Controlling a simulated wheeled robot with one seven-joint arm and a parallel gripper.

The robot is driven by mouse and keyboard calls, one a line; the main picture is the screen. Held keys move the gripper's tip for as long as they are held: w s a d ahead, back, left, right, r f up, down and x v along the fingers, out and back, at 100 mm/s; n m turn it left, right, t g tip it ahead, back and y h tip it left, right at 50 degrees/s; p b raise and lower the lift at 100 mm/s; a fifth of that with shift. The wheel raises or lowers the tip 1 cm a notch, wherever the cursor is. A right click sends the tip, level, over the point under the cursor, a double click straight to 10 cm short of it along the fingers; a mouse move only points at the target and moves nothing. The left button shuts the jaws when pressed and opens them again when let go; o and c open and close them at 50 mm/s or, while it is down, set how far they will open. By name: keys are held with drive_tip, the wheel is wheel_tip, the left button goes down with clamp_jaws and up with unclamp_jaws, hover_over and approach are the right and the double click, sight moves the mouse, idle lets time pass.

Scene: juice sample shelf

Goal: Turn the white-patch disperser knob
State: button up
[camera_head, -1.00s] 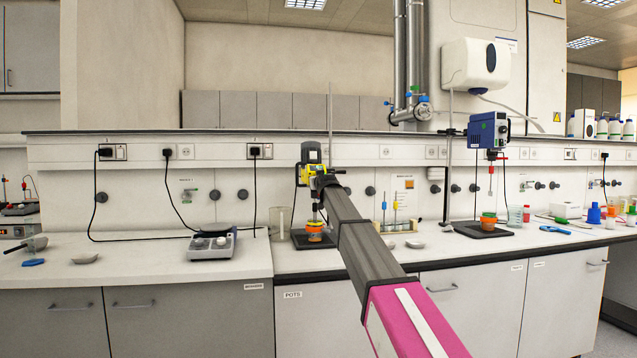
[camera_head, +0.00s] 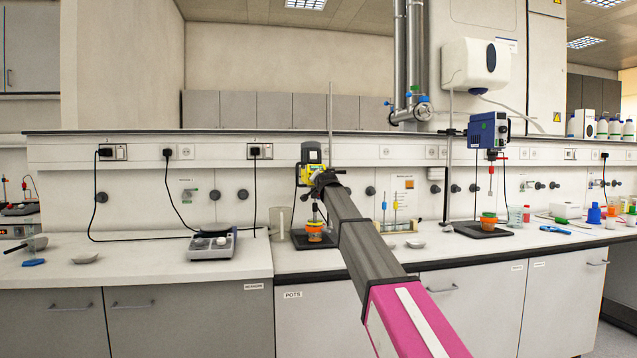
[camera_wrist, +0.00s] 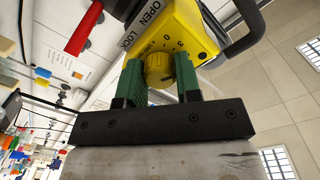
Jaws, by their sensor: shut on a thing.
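The yellow disperser (camera_head: 308,172) with a dark motor top stands on the bench in the head view, partly hidden by my arm. In the wrist view its yellow housing (camera_wrist: 188,28) fills the top, with "OPEN LOCK" printed beside a scale. The yellow ribbed knob (camera_wrist: 158,69) sits between the two green fingers of my gripper (camera_wrist: 160,75). My gripper is shut on the knob, one finger on each side. No white patch on the disperser can be made out. An orange-rimmed pot (camera_head: 315,231) stands below the disperser.
A blue stirrer (camera_head: 488,130) on a stand is to the right, with another orange pot (camera_head: 488,221) beneath it. A red handle (camera_wrist: 84,28) is near my gripper in the wrist view.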

drive_tip(key=shift+m, duration=1.1)
drive_tip(key=o, duration=0.9)
drive_tip(key=shift+s, duration=0.1)
drive_tip(key=v, duration=1)
drive_tip(key=shift+s+d, duration=0.15)
drive_tip(key=shift+s, duration=0.1)
